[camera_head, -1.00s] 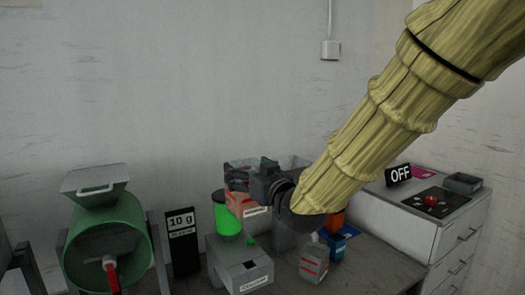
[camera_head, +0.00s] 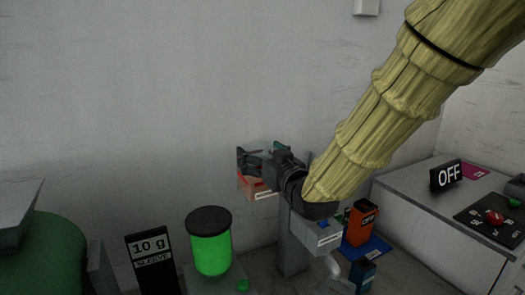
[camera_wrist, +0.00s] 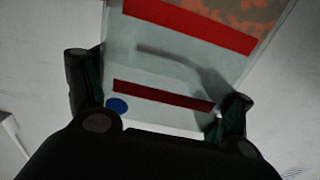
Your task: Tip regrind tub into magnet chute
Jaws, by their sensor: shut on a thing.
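My gripper (camera_head: 262,162) is shut on the regrind tub (camera_head: 258,190), with a finger on each side of it. The tub looks orange-red with a white label in the head view. In the wrist view it is a translucent tub (camera_wrist: 165,65) with red stripes, a blue dot and orange flakes at the upper right. It is held in the air, up near the wall. A grey upright post (camera_head: 293,243) stands below and right of it, beside a pale labelled box (camera_head: 318,236); I cannot tell which part is the magnet chute.
A green-filled cylinder (camera_head: 210,253) with a dark lid and a "10 g" sign (camera_head: 151,262) stand left. A green drum (camera_head: 45,255) is far left. An orange container (camera_head: 361,222) and a blue one (camera_head: 362,274) stand right. An "OFF" sign (camera_head: 446,175) is on the cabinet.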

